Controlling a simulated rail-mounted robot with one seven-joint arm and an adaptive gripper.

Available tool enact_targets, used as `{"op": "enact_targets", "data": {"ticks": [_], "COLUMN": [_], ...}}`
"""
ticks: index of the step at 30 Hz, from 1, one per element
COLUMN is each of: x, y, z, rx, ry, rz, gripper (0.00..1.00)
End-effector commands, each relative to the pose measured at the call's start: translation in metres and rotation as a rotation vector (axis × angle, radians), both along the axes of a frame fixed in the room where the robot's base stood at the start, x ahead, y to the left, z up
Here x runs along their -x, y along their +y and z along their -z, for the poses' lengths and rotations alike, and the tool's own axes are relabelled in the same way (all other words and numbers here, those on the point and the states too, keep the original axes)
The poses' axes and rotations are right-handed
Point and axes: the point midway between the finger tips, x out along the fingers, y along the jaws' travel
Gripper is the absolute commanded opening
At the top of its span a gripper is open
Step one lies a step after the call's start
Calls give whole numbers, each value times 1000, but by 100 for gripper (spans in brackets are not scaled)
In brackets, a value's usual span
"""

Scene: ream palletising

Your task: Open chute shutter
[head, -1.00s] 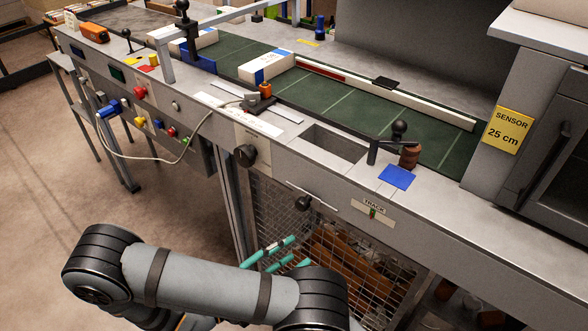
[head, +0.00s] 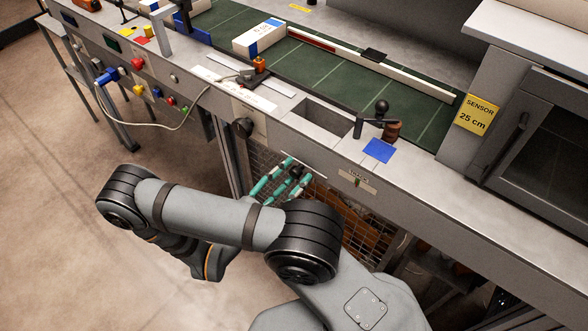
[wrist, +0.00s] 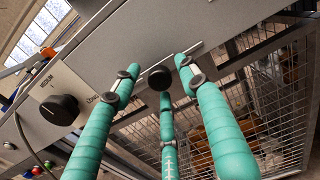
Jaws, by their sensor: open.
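A round black knob (wrist: 160,77) sticks out of the grey bench front below a thin pale strip (wrist: 185,63). I take it for the chute shutter's handle. In the head view it is a dark spot (head: 297,171), partly hidden by my fingers. The rectangular chute opening (head: 318,117) in the bench top lies above it. My gripper (wrist: 157,79) is open, its teal fingers spread around the knob: one left, one right, one below. The fingertips look close to the knob, but I cannot tell whether any touches it. In the head view my gripper (head: 284,180) is at the bench front.
A black dial (wrist: 60,109) is on the panel left of the knob, also in the head view (head: 243,127). A wire mesh cage (wrist: 265,85) lies below and right. A black-handled lever (head: 380,112) and blue pad (head: 379,150) are on the bench top. Open floor lies left.

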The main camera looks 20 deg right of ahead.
Motion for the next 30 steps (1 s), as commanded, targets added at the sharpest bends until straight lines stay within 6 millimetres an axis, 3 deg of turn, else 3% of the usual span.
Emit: {"op": "enact_targets", "data": {"ticks": [12, 30], "x": [-6, -6], "y": [-9, -9], "z": [1, 1], "rx": [-1, -1], "ry": [1, 1], "rz": [0, 0], "gripper": [43, 9]}}
